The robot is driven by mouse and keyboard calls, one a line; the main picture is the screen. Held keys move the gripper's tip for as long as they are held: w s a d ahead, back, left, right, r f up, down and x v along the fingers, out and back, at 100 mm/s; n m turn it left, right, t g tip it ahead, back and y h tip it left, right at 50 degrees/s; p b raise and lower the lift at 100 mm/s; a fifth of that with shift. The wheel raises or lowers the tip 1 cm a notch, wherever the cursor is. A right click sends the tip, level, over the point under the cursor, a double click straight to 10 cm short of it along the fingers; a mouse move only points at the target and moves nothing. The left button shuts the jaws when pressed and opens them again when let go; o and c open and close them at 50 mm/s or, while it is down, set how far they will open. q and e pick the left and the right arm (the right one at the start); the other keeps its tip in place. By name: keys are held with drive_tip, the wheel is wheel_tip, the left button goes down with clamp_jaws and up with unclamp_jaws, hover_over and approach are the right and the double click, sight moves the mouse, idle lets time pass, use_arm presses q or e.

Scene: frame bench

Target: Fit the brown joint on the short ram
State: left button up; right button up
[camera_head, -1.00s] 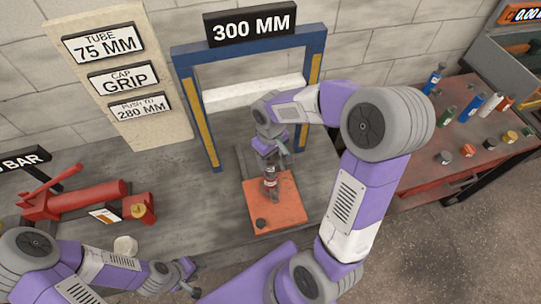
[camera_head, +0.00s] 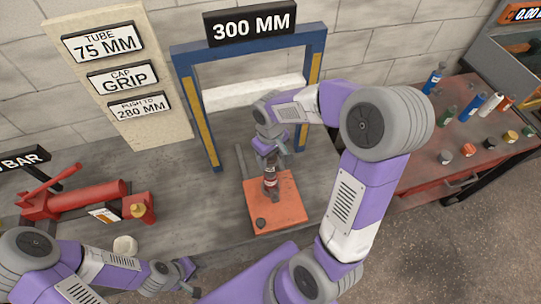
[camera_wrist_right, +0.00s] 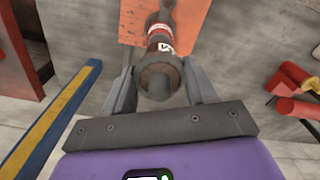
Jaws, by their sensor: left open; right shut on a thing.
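The short ram, a dark cylinder with a red and white label, stands upright on an orange plate (camera_head: 285,213) under the blue frame; I see the ram (camera_head: 270,183) in the head view and, along its axis, in the right wrist view (camera_wrist_right: 162,42). My right gripper (camera_head: 271,150) is above the ram, shut on the round brown joint (camera_wrist_right: 157,82). The joint is in line with the ram's upper end; I cannot tell whether it is seated. My left gripper (camera_head: 189,276) is open and empty at the lower left, away from the ram.
The blue frame (camera_head: 179,60) with yellow strips and a white crossbar stands behind the plate. A red jack-like tool (camera_head: 75,200) lies on the bench at left, near a gold fitting (camera_head: 139,210). A red side table (camera_head: 440,175) at right carries several coloured cylinders and caps.

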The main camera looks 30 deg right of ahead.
sight(271, 163)
drive_tip(key=shift+f+b, duration=1.4)
drive_tip(key=shift+f, duration=0.45)
drive_tip(key=o, duration=1.4)
drive_tip(key=shift+r, duration=0.1)
wheel_tip(271, 163, up, 8)
drive_tip(key=shift+f+p, duration=0.25)
drive_tip(key=shift+p, duration=0.75)
